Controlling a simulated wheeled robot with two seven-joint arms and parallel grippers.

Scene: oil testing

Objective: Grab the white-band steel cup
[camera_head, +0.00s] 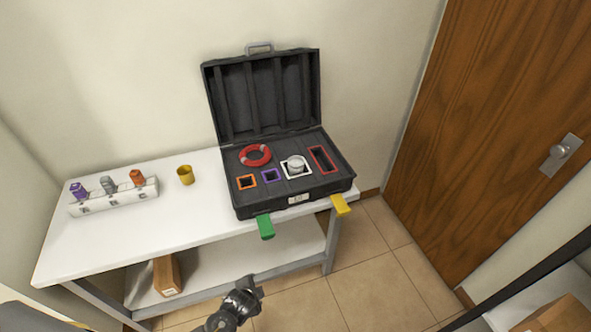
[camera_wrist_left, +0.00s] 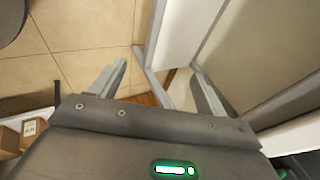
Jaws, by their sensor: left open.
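The steel cup (camera_head: 296,164) looks pale and sits upright inside a white-edged square slot of the open black case (camera_head: 343,182) on the table in the head view. Its band is too small to make out clearly. My left gripper (camera_wrist_left: 157,90) is open in the left wrist view, with nothing between its fingers. The cup is not in that view. A dark part of my arm shows at the bottom of the head view, well in front of and below the case. My right gripper is not in view.
A red ring (camera_head: 255,155) lies in the case. A yellow cup (camera_head: 185,175) and a white rack (camera_head: 115,196) with several coloured-top items stand on the white table (camera_head: 165,233). A wooden door (camera_head: 490,120) is right.

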